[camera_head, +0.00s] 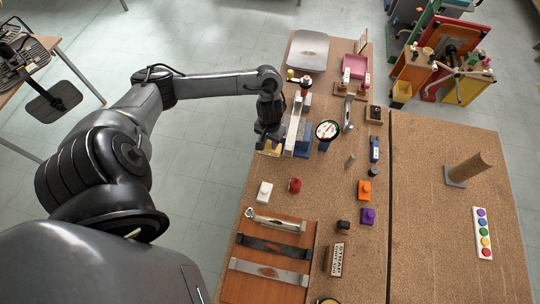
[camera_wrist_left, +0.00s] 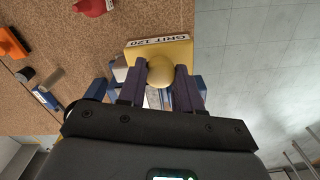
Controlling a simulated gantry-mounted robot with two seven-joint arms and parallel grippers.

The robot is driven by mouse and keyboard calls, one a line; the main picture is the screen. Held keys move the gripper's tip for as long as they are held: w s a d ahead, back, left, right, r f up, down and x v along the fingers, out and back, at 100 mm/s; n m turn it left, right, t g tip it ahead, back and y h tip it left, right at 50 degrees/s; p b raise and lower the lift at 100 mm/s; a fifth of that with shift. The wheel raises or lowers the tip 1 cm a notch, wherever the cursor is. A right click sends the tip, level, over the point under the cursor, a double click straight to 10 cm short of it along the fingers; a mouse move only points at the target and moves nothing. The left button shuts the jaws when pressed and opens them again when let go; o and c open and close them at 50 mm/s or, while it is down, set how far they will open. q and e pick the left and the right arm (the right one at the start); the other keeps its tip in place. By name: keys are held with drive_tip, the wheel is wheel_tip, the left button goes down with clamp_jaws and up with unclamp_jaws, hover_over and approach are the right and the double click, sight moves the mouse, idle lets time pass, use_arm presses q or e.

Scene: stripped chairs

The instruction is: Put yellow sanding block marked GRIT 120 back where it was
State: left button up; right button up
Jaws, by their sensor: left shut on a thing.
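The yellow sanding block marked GRIT 120 (camera_wrist_left: 180,51) fills the upper middle of the left wrist view, its label facing the far edge. Its round yellow knob (camera_wrist_left: 160,71) is between the fingers of my left gripper (camera_wrist_left: 161,82), which is shut on it. In the head view my left gripper (camera_head: 268,138) points down at the left edge of the cork table (camera_head: 262,222), with a small part of the yellow block (camera_head: 269,152) showing below it. I cannot tell whether the block touches the table. My right gripper is not in view.
A blue piece (camera_head: 303,144) with a pale upright bar stands just right of the gripper, and a round dial (camera_head: 328,130) is beyond it. A white block (camera_head: 264,191) and a red one (camera_head: 295,185) stand nearer. Bare cork lies between them and the gripper.

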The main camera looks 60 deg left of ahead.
use_arm(q)
drive_tip(key=shift+f+b, duration=2.25)
drive_tip(key=shift+f, duration=6.15)
drive_tip(key=shift+f, duration=0.1)
drive_tip(key=o, duration=1)
